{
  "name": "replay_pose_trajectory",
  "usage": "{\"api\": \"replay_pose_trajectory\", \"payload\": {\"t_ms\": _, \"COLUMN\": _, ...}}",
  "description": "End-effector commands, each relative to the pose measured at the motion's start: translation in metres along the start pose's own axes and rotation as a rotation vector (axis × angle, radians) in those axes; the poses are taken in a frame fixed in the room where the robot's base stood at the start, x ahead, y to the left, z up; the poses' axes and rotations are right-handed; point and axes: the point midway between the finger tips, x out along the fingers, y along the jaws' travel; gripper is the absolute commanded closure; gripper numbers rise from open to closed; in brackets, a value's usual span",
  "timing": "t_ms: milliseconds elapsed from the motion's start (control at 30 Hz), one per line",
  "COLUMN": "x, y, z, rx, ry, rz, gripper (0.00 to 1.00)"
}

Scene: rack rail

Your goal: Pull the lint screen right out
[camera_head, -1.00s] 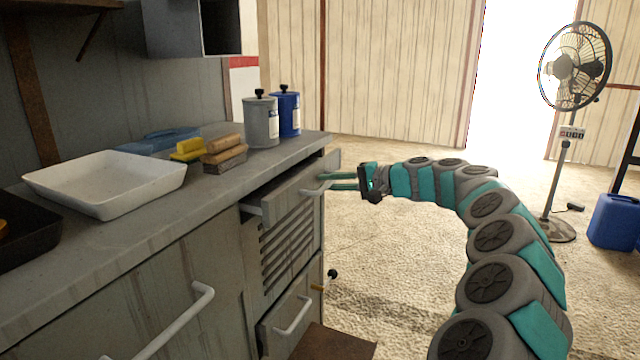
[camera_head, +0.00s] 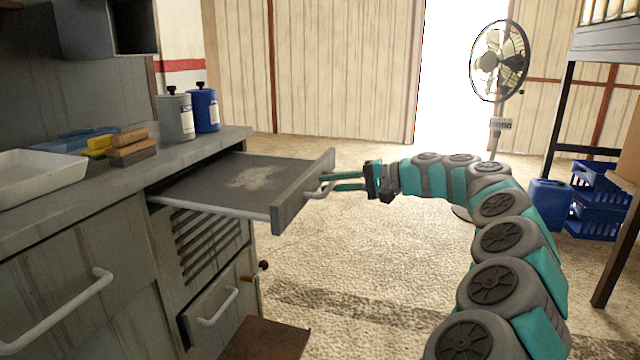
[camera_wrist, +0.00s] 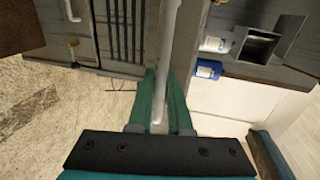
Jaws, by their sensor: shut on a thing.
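The lint screen (camera_head: 235,188) is a flat dark panel with a pale patch of lint and a grey front with a white bar handle (camera_head: 318,193). It sticks well out of the slot under the counter top, its back end still inside the cabinet. My gripper (camera_head: 330,182) is shut on the white handle, its green fingers on either side of the bar. In the wrist view the fingers (camera_wrist: 160,105) close around the white handle (camera_wrist: 167,70), with the edge of the grey front behind it.
The counter (camera_head: 60,199) holds a white tray (camera_head: 35,178), brushes (camera_head: 130,148), a grey canister (camera_head: 175,117) and a blue canister (camera_head: 205,110). A brown box (camera_head: 265,338) stands below. A fan (camera_head: 497,62) and blue crates (camera_head: 597,200) stand right. Floor in the middle is clear.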

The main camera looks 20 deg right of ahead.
Motion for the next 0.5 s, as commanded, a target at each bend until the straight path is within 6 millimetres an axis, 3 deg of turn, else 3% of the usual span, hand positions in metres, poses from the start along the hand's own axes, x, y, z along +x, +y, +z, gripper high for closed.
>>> {"api": "replay_pose_trajectory", "payload": {"t_ms": 367, "x": -0.0028, "y": 0.0015, "z": -0.0003, "rx": 0.001, "ry": 0.0, "rz": 0.001, "gripper": 1.0}}
{"api": "replay_pose_trajectory", "payload": {"t_ms": 400, "x": -0.0028, "y": 0.0015, "z": -0.0003, "rx": 0.001, "ry": 0.001, "rz": 0.001, "gripper": 0.81}}
{"api": "replay_pose_trajectory", "payload": {"t_ms": 500, "x": -0.0026, "y": 0.0013, "z": -0.0002, "rx": 0.001, "ry": 0.0, "rz": 0.001, "gripper": 0.69}}
